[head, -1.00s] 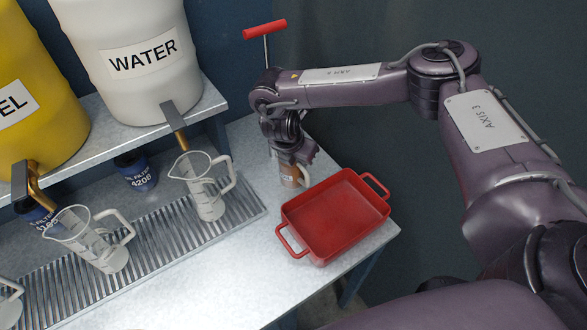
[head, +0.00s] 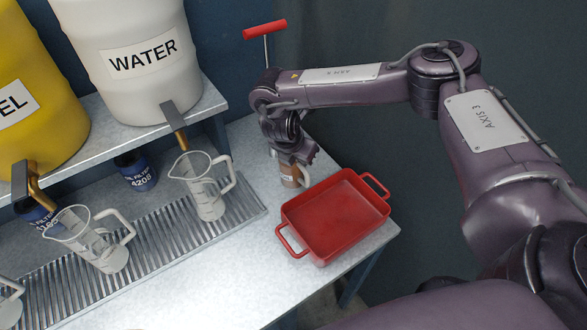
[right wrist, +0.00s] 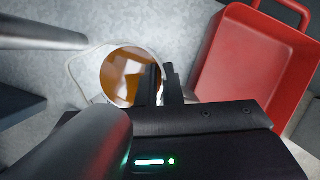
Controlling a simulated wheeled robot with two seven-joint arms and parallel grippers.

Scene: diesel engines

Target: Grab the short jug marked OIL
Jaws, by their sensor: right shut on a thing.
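The short jug (head: 290,181) stands on the metal bench, left of the red tray, with brown liquid inside. Its pale handle is on the right in the head view, and no marking on it is readable. My right gripper (head: 290,160) is over the jug and hides its upper part. In the right wrist view the jug (right wrist: 122,75) is seen from above, with the dark fingers (right wrist: 158,84) at its rim and wall, shut on it. My left gripper is not in view.
A red tray (head: 335,216) lies close to the jug's right. A taller clear jug (head: 207,190) stands on the drain grate (head: 150,250) under the WATER barrel's spout (head: 174,120). A red T-handle (head: 265,30) rises behind my wrist. The bench front is clear.

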